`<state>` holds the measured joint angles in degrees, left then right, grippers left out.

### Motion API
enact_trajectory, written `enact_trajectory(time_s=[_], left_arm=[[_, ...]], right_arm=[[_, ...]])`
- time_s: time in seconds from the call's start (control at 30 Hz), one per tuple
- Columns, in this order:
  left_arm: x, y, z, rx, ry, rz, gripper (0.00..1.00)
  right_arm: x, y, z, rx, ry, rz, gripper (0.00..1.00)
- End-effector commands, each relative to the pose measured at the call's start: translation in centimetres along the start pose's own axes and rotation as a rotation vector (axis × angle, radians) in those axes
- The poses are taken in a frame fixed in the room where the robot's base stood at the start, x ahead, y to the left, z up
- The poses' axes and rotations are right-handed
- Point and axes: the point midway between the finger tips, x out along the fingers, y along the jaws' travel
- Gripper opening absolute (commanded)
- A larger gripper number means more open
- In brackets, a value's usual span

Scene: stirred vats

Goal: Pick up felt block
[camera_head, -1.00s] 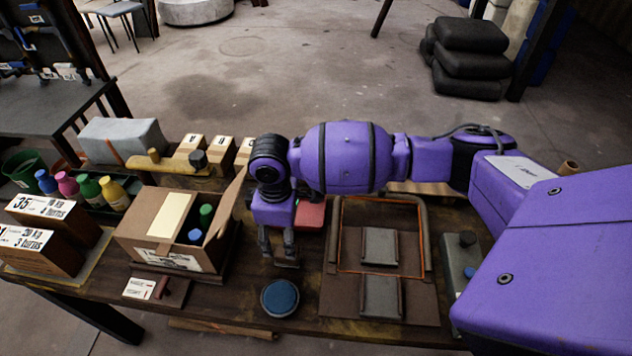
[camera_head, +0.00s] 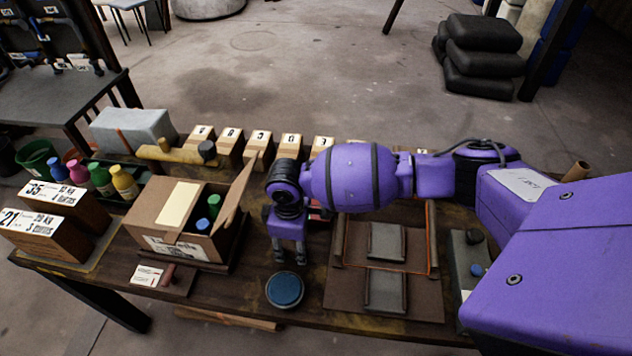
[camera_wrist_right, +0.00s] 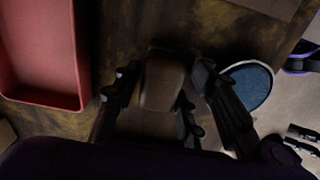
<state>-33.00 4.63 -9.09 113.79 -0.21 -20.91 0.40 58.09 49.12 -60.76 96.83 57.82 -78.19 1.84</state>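A brown block (camera_wrist_right: 162,82), which looks like the felt block, stands between the fingers of my right gripper (camera_wrist_right: 165,75) in the right wrist view. The fingers flank it on both sides and look open. I cannot tell whether either finger touches it. In the head view my right gripper (camera_head: 289,256) points down low over the table, between the cardboard box and the brown mat. The block cannot be made out there. My left gripper is not in the head view; dark finger-like parts at the wrist view's right edge may be its own.
A round blue pad (camera_head: 285,289) lies just in front of the right gripper and shows in the wrist view (camera_wrist_right: 250,85). A red tray (camera_wrist_right: 42,55) is close on the other side. An open cardboard box (camera_head: 163,236) stands left, a brown mat (camera_head: 341,291) right.

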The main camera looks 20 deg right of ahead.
Motion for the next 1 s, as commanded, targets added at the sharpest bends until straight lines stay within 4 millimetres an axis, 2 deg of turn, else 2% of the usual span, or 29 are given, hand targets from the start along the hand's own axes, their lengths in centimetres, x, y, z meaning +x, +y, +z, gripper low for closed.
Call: enact_trajectory(time_s=[0.03, 0.2, 0.47, 0.63, 0.8, 1.0], left_arm=[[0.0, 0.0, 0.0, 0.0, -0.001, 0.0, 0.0], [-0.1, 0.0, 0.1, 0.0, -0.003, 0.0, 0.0], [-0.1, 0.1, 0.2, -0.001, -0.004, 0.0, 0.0], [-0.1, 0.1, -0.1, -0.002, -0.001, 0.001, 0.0], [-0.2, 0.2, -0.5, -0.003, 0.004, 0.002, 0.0], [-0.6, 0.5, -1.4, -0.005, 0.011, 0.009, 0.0]], right_arm=[[-0.2, 0.2, -0.2, -0.001, 0.003, 0.004, 0.28], [-0.2, 0.2, -0.2, -0.001, 0.003, 0.004, 0.05], [-0.3, 0.2, -0.2, -0.001, 0.004, 0.004, 0.05], [-1.3, 0.2, -0.3, 0.0, 0.005, 0.004, 0.05], [-3.9, 0.0, -0.3, -0.003, 0.006, 0.006, 0.05], [-8.4, -3.8, -0.6, -0.007, 0.009, 0.007, 0.05]])
